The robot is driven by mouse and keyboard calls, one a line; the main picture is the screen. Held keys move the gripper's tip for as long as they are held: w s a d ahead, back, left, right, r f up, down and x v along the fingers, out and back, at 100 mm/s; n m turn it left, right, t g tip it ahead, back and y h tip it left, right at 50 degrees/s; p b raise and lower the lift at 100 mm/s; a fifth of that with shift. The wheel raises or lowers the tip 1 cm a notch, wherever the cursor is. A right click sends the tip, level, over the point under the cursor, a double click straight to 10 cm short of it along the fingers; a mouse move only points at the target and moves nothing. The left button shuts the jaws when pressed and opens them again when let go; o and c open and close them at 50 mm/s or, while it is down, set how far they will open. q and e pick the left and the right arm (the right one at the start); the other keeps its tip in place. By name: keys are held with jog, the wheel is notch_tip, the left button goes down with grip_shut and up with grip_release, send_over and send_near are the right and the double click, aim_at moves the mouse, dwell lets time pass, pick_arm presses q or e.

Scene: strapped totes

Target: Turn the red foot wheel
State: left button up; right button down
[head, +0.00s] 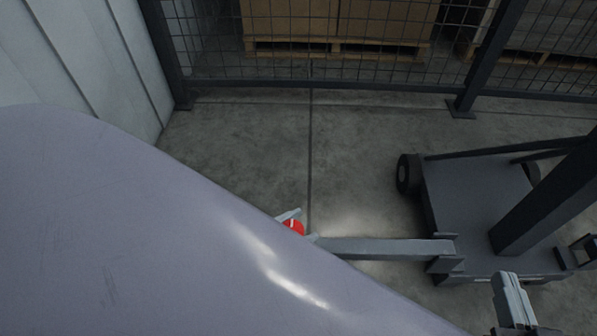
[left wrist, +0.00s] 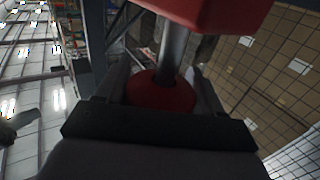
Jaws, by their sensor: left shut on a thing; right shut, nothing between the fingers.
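The red foot wheel (head: 293,226) shows as a small red patch in the head view, at the left end of a grey beam. In the left wrist view the red wheel (left wrist: 160,92) is a round disc on a grey shaft (left wrist: 173,48), with a red block (left wrist: 205,8) at the shaft's other end. My left gripper (head: 298,226) is shut on the wheel, one finger on each side, as the left wrist view (left wrist: 163,90) also shows. A large pale surface hides much of the left arm side. My right gripper (head: 508,278) is shut and empty at the lower right.
The grey beam (head: 385,248) runs to a wheeled grey cart base (head: 465,205) with a dark post. A mesh fence (head: 330,85) stands at the back, with boxes on pallets behind it. Ribbed wall panels (head: 100,55) are at the left. The concrete floor between is clear.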

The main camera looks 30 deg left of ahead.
pick_arm(q)
jog(key=m+g+h, duration=0.2)
jog(key=h, duration=0.1)
jog(key=m+g+h, duration=0.2)
jog(key=h, duration=0.1)
jog(key=shift+s+d+m+g, duration=0.2)
jog(key=shift+m+g, duration=0.1)
jog(key=shift+m, duration=0.1)
jog(key=shift+s+d+m+g+h, duration=0.1)
jog(key=shift+s+m+g+h, duration=0.1)
jog(key=shift+m+g+h, duration=0.9)
jog(key=shift+s+d+m+g+h, duration=0.15)
jog(key=shift+m+g+h, duration=0.25)
jog(key=shift+m+g, duration=0.75)
jog(key=shift+s+g, duration=0.1)
jog(key=shift+g, duration=0.85)
jog(key=o, duration=1)
jog(key=shift+c, duration=0.2)
jog(key=shift+a, duration=0.1)
